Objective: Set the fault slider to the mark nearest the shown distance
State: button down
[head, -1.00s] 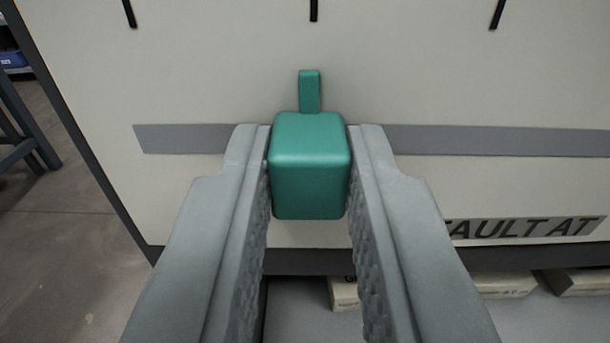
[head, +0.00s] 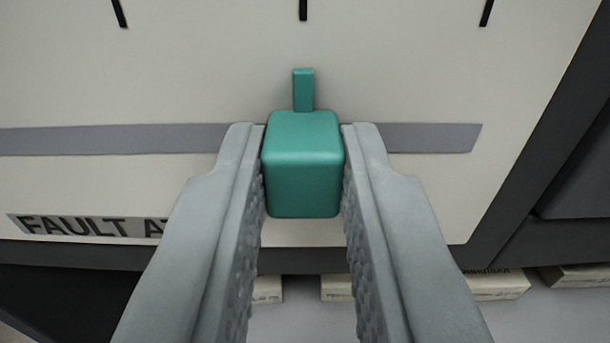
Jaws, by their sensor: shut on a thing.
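The fault slider is a teal block (head: 303,165) with a thin upright pointer (head: 303,90) on top. It sits on a grey track strip (head: 90,140) across a cream panel (head: 400,75). My gripper (head: 304,170) is shut on the slider, one finger on each side. The pointer stands almost straight below the middle black mark (head: 303,9). Other marks show at the left (head: 119,13) and the right (head: 486,12). The track's right end (head: 475,138) is in view. No shown distance is in view.
A "FAULT AT" label (head: 90,226) is on the panel at lower left, partly hidden by my left finger. A dark frame (head: 540,150) borders the panel at right. Pale boxes (head: 500,287) lie below the panel.

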jog(key=c, duration=1.3)
grip_release()
jog(key=s, duration=1.7)
jog(key=shift+s, duration=0.2)
